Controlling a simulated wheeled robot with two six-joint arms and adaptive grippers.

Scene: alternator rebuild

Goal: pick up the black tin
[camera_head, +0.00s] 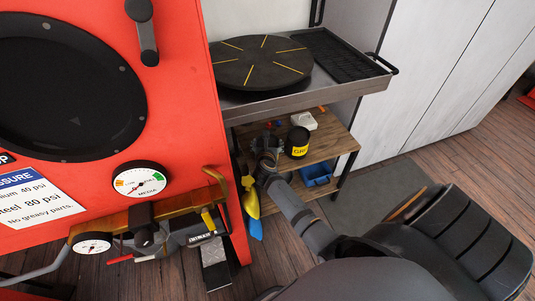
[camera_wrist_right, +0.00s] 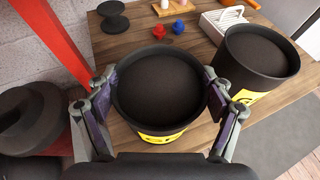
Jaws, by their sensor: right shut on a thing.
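A black tin (camera_wrist_right: 160,85) with a yellow label stands between the fingers of my right gripper (camera_wrist_right: 162,100) in the wrist view. The fingers press on its left and right sides, and the gripper is shut on it. In the head view my right gripper (camera_head: 267,158) is at the wooden shelf and hides most of that tin. A second black tin (camera_wrist_right: 262,58) with a yellow label stands to the right of the held one; it also shows in the head view (camera_head: 298,142). My left gripper is not in view.
The wooden shelf (camera_head: 325,142) also bears a white object (camera_wrist_right: 222,20), small red (camera_wrist_right: 179,26) and blue pieces and a black spool (camera_wrist_right: 115,20). Above it is a metal tray (camera_head: 345,88) with a round black plate (camera_head: 262,62). A red cabinet (camera_head: 180,100) stands at left.

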